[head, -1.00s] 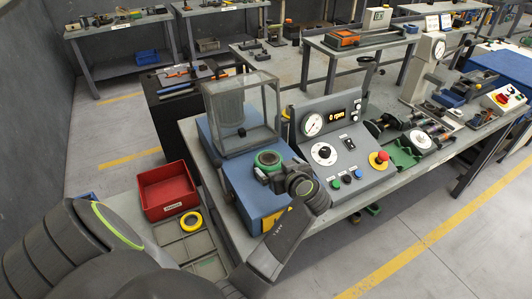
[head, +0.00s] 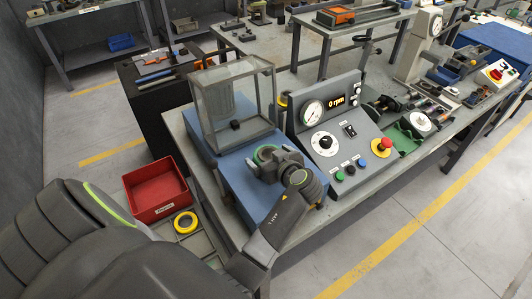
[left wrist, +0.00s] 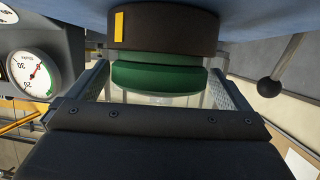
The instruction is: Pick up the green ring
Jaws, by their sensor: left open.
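The green ring (head: 264,152) sits on the blue machine bed (head: 236,180), just in front of the clear guard box, partly hidden by my left gripper. My left gripper (head: 271,160) is open at the near side of the ring. In the left wrist view the green ring (left wrist: 160,76) shows between the two spread fingers (left wrist: 160,88), against a dark round piece (left wrist: 163,30) with a yellow mark. I cannot tell whether either finger touches the ring. My right gripper is not in view.
The clear guard box (head: 232,105) stands behind the ring. The control panel (head: 335,135) with gauge, knob and buttons is close on the right. A red bin (head: 155,190) and a yellow ring (head: 186,222) are at the left.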

